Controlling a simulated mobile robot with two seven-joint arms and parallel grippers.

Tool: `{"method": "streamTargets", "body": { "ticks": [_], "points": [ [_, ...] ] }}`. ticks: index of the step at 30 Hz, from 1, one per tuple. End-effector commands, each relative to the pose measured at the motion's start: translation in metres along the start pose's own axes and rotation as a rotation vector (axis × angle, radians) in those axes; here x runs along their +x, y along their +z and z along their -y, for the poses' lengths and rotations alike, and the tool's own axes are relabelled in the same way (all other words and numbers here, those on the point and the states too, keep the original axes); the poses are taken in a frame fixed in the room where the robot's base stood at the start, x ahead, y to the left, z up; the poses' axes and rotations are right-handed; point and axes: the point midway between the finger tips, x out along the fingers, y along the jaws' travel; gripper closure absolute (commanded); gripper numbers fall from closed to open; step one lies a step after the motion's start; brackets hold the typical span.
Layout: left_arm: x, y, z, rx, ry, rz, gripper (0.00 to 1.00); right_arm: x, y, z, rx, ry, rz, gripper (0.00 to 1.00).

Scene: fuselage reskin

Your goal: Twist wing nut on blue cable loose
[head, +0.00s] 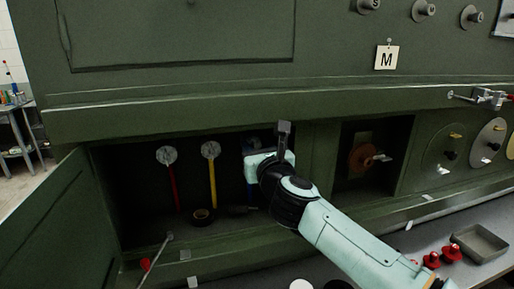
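My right gripper (268,145) reaches from the lower right into the open bay, in front of the blue cable (250,196). Only a short blue length of the cable shows below the gripper. A rounded bluish-grey part (251,143) shows just behind the fingers. The gripper covers most of the cable's upper end, and I cannot make out the wing nut there or whether the fingers touch it. One dark finger shows clearly. The gap between the fingers is hidden. My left gripper is out of view.
A red cable (174,187) and a yellow cable (212,184) hang from round grey ends to the left. The open green door (62,222) stands left. A grey tray (480,243) lies at lower right.

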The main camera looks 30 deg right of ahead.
Motion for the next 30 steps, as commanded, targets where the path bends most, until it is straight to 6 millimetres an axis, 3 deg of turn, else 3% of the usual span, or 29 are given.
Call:
{"method": "streamTargets", "body": {
  "ticks": [1,3,5,17,30],
  "points": [
    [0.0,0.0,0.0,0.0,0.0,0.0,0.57,0.0,0.0,0.0,0.0,0.0,0.0,0.61],
    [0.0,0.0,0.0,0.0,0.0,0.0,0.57,0.0,0.0,0.0,0.0,0.0,0.0,0.84],
    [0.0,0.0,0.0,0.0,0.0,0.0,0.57,0.0,0.0,0.0,0.0,0.0,0.0,1.0],
    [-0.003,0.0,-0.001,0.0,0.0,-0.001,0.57,0.0,0.001,0.0,-0.042,0.0,0.0,1.0],
    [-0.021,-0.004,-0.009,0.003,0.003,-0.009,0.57,0.0,0.001,-0.004,-0.366,0.001,-0.001,1.0]
  ]
}}
